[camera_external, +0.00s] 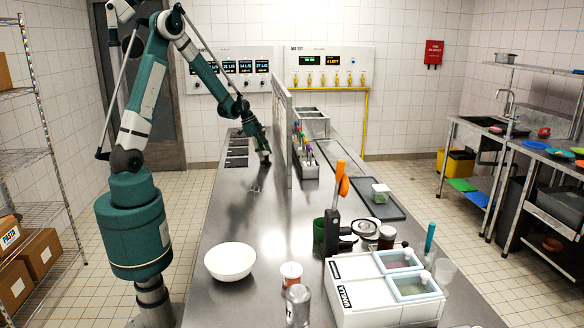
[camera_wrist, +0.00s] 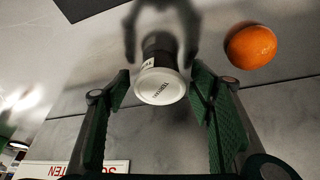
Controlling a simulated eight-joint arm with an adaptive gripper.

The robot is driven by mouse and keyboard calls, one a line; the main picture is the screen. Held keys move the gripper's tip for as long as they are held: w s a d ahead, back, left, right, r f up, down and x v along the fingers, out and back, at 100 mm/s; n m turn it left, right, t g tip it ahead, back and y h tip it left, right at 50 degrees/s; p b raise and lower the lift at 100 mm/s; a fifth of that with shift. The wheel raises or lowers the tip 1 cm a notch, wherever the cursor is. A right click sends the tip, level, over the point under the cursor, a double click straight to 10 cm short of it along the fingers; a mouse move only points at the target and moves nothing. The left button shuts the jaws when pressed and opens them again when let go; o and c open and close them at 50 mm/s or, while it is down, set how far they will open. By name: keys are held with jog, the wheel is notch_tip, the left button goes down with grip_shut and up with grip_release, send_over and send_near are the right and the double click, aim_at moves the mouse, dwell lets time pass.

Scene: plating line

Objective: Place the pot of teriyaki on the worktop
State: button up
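In the external view my gripper (camera_external: 263,158) is low over the far part of the steel worktop (camera_external: 225,215), left of the upright partition. The pot is not distinguishable there.
An orange (camera_wrist: 250,46) lies right of the pot in the wrist view. Dark panels (camera_external: 237,152) lie beside my gripper, and the partition (camera_external: 280,125) stands close to its right. A white bowl (camera_external: 230,261) and a white container box (camera_external: 375,295) stand nearer. The worktop between is mostly clear.

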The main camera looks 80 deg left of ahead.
jog(key=shift+r, duration=0.1)
dwell(0.3)
jog(key=p+v, duration=0.1)
jog(key=v, duration=1.1)
jog(key=shift+r, duration=0.1)
dwell(0.8)
jog(key=d+r+n, duration=0.1)
jog(key=d+r, duration=0.3)
jog(key=d, duration=0.5)
jog(key=d+r+y, duration=0.1)
jog(key=d+r, duration=0.3)
jog(key=d, duration=0.6)
jog(key=d+r+n, duration=0.1)
jog(key=d+r, duration=0.2)
jog(key=d, duration=0.6)
jog(key=s+d+t, duration=0.1)
jog(key=s+d, duration=0.5)
jog(key=d, duration=0.5)
jog(key=s+d+r+n+t, duration=0.1)
jog(key=s+d+t, duration=0.1)
jog(key=s+d, duration=0.5)
jog(key=d, duration=0.5)
jog(key=shift+s+r+n, duration=0.15)
jog(key=shift+r+n, duration=0.15)
jog(key=shift+r, duration=0.05)
